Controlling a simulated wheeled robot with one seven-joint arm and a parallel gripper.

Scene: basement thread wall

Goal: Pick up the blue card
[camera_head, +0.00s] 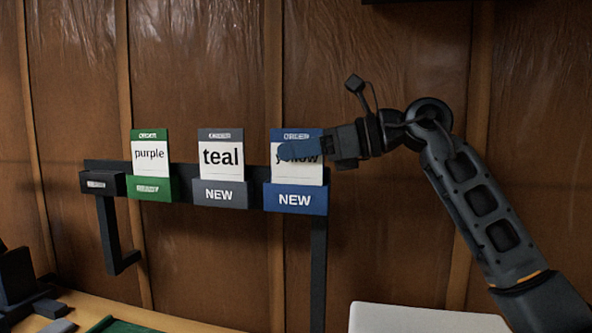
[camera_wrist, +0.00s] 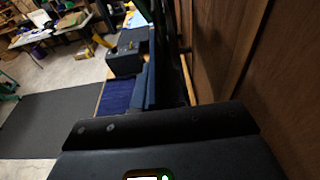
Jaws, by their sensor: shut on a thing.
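The blue card (camera_head: 300,174) has a blue top band and a white face with a word that reads like "yellow", partly covered by my gripper. It stands upright, with its lower part at a blue pocket (camera_head: 295,198) marked "NEW". My gripper (camera_head: 287,152) reaches in from the right and is shut on the blue card at mid height. The exact contact of the fingertips is hard to see. In the wrist view the dark gripper body fills the bottom, and the fingertips are hidden.
All are on a dark rail (camera_head: 104,185) before a brown panelled wall (camera_head: 385,230). A white surface (camera_head: 425,318) lies at the lower right.

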